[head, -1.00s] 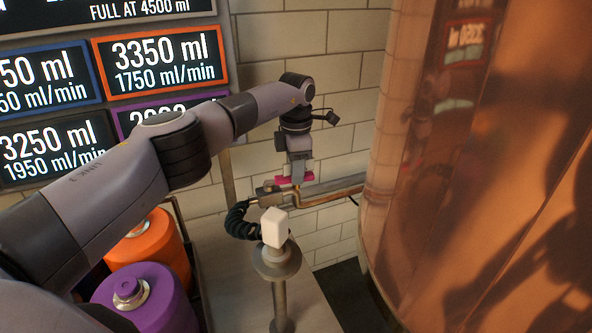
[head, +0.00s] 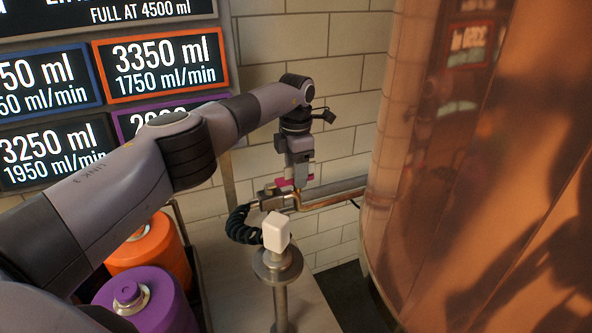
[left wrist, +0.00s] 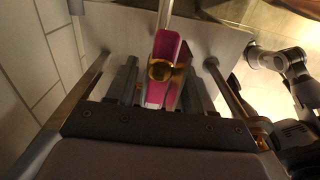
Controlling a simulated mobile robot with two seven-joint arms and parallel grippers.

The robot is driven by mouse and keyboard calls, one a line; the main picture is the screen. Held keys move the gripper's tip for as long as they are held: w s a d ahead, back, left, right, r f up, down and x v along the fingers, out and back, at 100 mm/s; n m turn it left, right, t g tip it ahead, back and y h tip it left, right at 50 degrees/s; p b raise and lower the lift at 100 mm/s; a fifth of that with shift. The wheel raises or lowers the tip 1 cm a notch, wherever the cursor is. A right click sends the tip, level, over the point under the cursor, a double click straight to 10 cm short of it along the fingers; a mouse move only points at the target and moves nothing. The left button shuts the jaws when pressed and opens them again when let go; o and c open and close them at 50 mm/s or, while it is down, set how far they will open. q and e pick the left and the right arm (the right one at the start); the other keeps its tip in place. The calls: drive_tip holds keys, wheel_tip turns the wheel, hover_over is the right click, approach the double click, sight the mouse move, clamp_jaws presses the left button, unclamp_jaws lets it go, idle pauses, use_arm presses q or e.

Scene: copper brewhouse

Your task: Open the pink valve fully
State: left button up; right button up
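The pink valve handle (head: 284,184) sits on the pipe at the brick wall, by the copper vessel. In the left wrist view the pink handle (left wrist: 161,80) lies lengthwise between my fingers, with a round brass piece at its middle. My left gripper (head: 301,178) points down at the handle, one finger in front of it. In the left wrist view the fingers of my left gripper (left wrist: 164,88) stand on either side of the handle, apart, with narrow gaps showing. The finger tips are partly hidden.
The pipe (head: 335,193) runs right to the copper vessel (head: 480,180). A black coiled hose (head: 239,226) hangs left of the valve. A white block (head: 276,232) tops a post in front. Orange (head: 150,248) and purple (head: 150,300) canisters stand at lower left.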

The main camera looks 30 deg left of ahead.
use_arm(q)
wheel_tip(320, 180, up, 7)
drive_tip(key=shift+r, duration=0.1)
idle(0.6)
idle(0.3)
